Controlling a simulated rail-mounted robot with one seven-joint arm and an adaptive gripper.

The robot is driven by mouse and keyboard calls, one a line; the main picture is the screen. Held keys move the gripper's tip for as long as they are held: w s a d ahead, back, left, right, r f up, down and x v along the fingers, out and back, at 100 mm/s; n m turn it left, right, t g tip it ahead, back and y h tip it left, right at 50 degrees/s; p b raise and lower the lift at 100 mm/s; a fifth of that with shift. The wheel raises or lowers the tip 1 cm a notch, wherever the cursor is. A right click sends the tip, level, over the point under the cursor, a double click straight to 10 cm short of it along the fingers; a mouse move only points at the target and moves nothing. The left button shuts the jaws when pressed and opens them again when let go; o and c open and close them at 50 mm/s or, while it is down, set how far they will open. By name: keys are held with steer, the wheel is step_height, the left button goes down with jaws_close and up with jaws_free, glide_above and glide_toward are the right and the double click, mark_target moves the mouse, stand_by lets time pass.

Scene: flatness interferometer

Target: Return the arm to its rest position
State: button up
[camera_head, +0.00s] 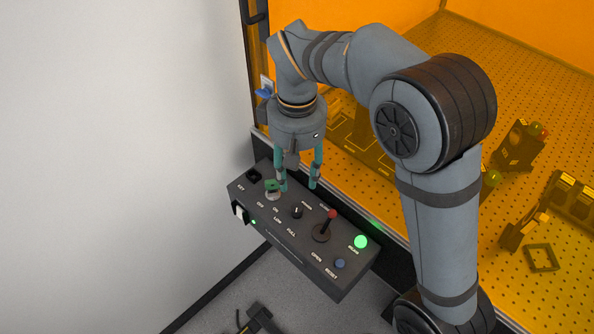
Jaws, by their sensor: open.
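My gripper (299,185) points down over the left half of the dark control panel (290,255). Its two teal fingers are apart, with nothing visible between them. The left fingertip is close to a green-topped key switch (272,189) on the panel; I cannot tell whether they touch. My grey arm rises from the lower right, bends at a large elbow joint and reaches left to the gripper. It hides part of the panel's back edge.
The panel carries a black knob (296,211), a red-tipped lever (332,216), a lit green button (361,242) and a blue button (340,264). Behind is an orange-windowed enclosure with a perforated optical table (465,90) and mounts. A white wall (110,150) stands left.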

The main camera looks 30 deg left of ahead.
mark_target(297, 207)
steer(key=shift+f, duration=0.15)
step_height(297, 207, down, 12)
steer(key=shift+r, duration=0.1)
stand_by(0.6)
